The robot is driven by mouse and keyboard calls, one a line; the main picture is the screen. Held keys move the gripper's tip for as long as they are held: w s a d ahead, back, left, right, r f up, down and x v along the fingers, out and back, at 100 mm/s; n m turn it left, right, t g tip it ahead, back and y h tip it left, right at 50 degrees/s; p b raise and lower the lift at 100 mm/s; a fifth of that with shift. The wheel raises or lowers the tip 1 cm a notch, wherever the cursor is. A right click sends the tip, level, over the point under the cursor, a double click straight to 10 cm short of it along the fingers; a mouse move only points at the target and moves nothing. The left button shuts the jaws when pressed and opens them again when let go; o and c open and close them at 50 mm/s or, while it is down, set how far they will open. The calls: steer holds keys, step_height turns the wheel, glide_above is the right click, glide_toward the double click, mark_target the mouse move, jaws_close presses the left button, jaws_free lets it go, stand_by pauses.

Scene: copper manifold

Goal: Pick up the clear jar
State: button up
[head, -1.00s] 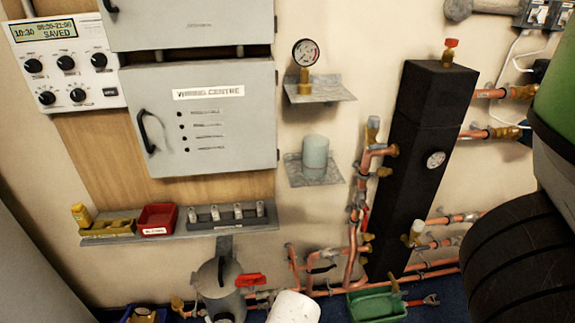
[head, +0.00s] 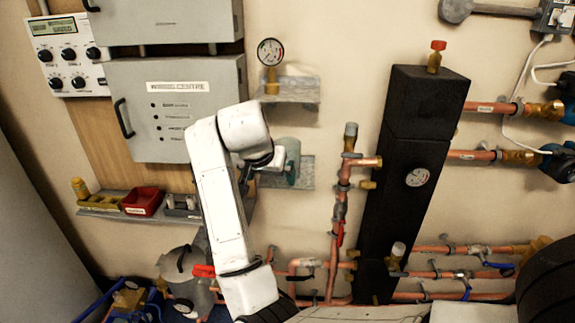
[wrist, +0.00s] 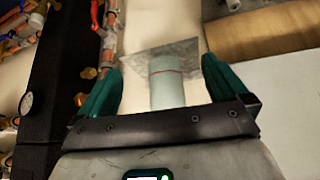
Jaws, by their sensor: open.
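The clear jar (wrist: 166,88) is a pale, bluish see-through cylinder with a thin red line near its top. It stands on a small grey metal shelf (wrist: 188,50) on the wall. My gripper (wrist: 161,68) is open, with its teal fingers on either side of the jar in the wrist view; I cannot tell whether either touches it. In the head view my white arm reaches up to the lower wall shelf (head: 305,172), and my gripper (head: 286,165) partly hides the jar there.
A pressure gauge (head: 271,52) stands on the shelf (head: 300,92) just above. The grey wiring box (head: 170,95) is to the left. Copper pipes (head: 340,210) and a tall black column (head: 408,165) stand to the right. A ledge with a red bin (head: 143,202) is lower left.

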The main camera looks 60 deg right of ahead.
steer(key=shift+m, duration=0.3)
steer(key=shift+w+d+f+p, duration=0.2)
steer(key=shift+w+d+f, duration=0.3)
steer(key=shift+d, duration=2)
steer(key=shift+w+d+f+p, duration=0.2)
steer(key=shift+w+d+f, duration=0.3)
steer(key=shift+d, duration=1.95)
steer(key=shift+w+d+f+p, duration=0.2)
steer(key=shift+w+d+f, duration=0.3)
steer(key=shift+d, duration=2)
steer(key=shift+c, duration=0.2)
steer(key=c, duration=0.7)
steer(key=shift+c, duration=0.5)
steer(key=shift+r, duration=0.1)
